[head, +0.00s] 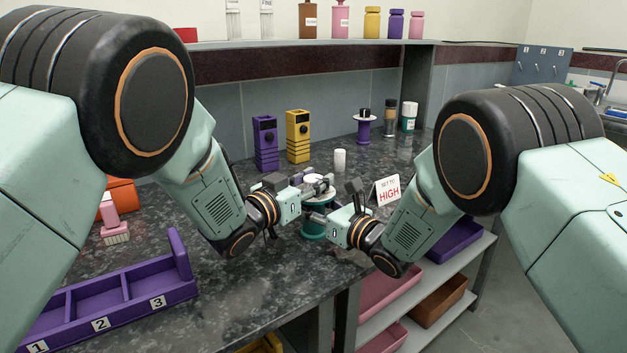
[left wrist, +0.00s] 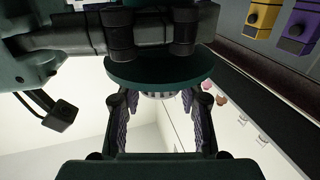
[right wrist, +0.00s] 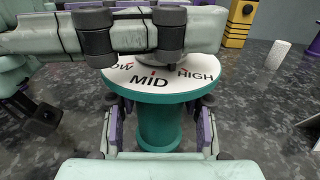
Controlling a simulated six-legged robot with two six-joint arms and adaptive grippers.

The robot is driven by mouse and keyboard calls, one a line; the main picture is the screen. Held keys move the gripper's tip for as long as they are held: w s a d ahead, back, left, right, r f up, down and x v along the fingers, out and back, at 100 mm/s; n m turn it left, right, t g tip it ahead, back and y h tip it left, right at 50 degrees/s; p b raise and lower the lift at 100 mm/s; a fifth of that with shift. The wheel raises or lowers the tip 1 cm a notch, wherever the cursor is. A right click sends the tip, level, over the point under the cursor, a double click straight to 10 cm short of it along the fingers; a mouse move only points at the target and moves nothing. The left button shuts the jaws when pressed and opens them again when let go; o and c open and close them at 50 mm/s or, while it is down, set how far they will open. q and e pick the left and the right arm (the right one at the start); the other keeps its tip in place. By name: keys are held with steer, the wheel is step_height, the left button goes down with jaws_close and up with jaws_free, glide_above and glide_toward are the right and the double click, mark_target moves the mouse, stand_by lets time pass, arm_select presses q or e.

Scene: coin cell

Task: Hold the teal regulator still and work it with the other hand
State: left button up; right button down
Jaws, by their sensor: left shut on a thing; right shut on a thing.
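The teal regulator (head: 314,228) stands upright near the counter's front edge. Its white dial face (right wrist: 122,72) reads MID and HIGH, with a third word partly hidden; a small red mark shows just above MID. My right gripper (head: 323,215) is shut on the teal body (right wrist: 160,128) below the dial. My left gripper (head: 312,187) is shut on the knob on top; in the left wrist view the pale ridged knob (left wrist: 158,95) sits between the fingers. Parts of my grippers hide much of the knob. A sign (head: 386,190) behind reads SET TO HIGH.
A white cylinder (head: 340,160) stands behind the regulator. Purple (head: 265,143) and yellow (head: 298,137) blocks stand further back. A purple numbered tray (head: 128,309) lies at front left. A purple spool-like stand (head: 363,129) is at the back.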

arm_select(q)
steer(key=shift+a, duration=0.1)
steer(key=o, duration=1.2)
steer(key=v, duration=1.2)
